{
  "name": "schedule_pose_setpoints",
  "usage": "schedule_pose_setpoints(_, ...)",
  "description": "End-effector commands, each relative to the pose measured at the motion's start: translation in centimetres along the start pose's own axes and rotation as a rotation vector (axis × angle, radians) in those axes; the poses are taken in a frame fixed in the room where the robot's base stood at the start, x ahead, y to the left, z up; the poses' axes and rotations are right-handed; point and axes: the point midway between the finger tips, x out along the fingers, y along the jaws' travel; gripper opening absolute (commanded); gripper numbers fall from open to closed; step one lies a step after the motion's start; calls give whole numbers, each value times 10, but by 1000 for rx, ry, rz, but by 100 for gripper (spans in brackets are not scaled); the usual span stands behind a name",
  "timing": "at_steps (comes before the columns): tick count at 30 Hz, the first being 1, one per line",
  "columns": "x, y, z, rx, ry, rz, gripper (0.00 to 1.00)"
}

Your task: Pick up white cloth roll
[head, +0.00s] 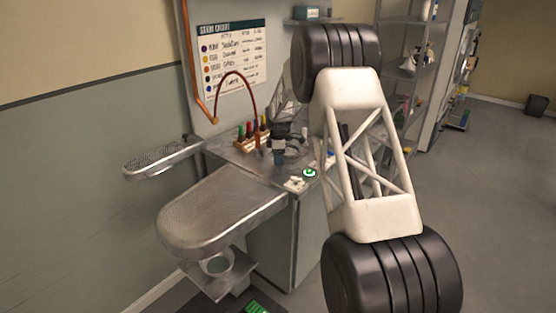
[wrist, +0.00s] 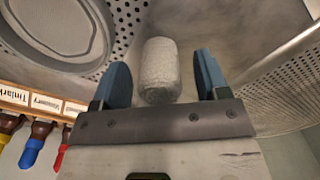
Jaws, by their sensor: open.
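The white cloth roll (wrist: 160,70) shows in the wrist view as a short, rough, pale cylinder. It lies between the two blue fingers of my gripper (wrist: 161,66), with a visible space on both sides. My gripper is open and nothing is held in it. The near end of the roll comes close to the dark bar at the base of the fingers; I cannot tell how far the roll is from it in depth. I cannot make out the roll in the head view, where my arm covers part of the workbench.
A wooden rack (wrist: 42,99) with labels and coloured handles is at left in the wrist view. Perforated metal (wrist: 285,85) is at right. In the head view, a rounded metal board (head: 215,215) juts from the workbench, with a smaller one (head: 160,158) behind. Shelves (head: 405,75) stand at right.

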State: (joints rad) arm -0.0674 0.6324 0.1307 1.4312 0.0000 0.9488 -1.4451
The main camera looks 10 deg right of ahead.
Motion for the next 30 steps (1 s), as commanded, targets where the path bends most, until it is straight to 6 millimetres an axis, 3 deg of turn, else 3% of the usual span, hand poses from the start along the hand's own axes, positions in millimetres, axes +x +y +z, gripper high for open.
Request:
schedule_pose_setpoints(18, 2, 0, 0, 0, 0, 1, 67)
schedule_pose_setpoints(28, 2, 0, 0, 0, 0, 1, 16)
schedule_pose_setpoints(30, 2, 0, 0, 0, 0, 1, 16)
